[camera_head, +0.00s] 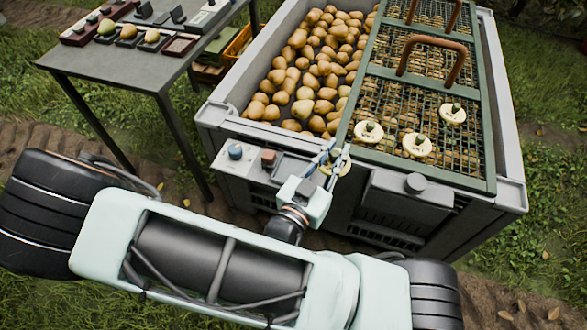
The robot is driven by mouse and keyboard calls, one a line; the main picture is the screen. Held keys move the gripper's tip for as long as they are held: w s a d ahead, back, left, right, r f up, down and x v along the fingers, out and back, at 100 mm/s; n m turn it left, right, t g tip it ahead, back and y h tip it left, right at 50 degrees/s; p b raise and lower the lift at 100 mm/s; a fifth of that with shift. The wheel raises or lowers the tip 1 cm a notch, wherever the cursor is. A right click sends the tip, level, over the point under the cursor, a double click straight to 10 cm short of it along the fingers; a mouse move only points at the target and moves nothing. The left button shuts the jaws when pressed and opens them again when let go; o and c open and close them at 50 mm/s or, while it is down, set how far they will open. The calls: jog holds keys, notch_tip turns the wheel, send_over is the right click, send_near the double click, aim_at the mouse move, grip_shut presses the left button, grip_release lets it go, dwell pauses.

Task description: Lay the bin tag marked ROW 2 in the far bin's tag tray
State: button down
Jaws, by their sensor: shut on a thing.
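My gripper (333,157) is at the near side of the large grey bin (505,75), close to the near left corner of its mesh cover. It is shut on a small, pale round thing (336,166), partly hidden by the fingers. Three similar cream discs with green knobs lie on the mesh: a left one (368,132), a middle one (417,146) and a right one (453,114). I can read no ROW 2 marking on any of them. I cannot make out which part is the far bin's tag tray.
Pears (305,75) fill the bin's open left part. The mesh cover (475,150) has brown handles (437,42). A panel with blue (235,152) and red (268,158) knobs is left of my gripper. A grey table (130,62) with small trays stands at upper left.

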jog(key=w+a+f+b, duration=0.1)
jog(key=a+f, duration=0.1)
jog(key=a, duration=0.1)
jog(key=w+a+f+b, duration=0.1)
jog(key=w+a+f, duration=0.1)
jog(key=f, duration=0.1)
jog(key=w+a+f+b, duration=0.2)
jog(key=a, duration=0.1)
jog(key=shift+w+a+f, duration=0.25)
jog(key=shift+a+f, duration=0.2)
jog(key=shift+f, duration=0.05)
jog(key=shift+w+a+f+b, duration=0.15)
jog(key=shift+f+b, duration=0.25)
jog(key=shift+f, duration=0.5)
jog(key=shift+w+a+f+b, duration=0.1)
jog(key=shift+f+b, duration=0.25)
jog(key=shift+f, duration=0.55)
jog(key=shift+f, duration=0.1)
jog(key=shift+f+b, duration=0.3)
jog(key=c, duration=1.8)
grip_release()
jog(key=shift+r, duration=0.1)
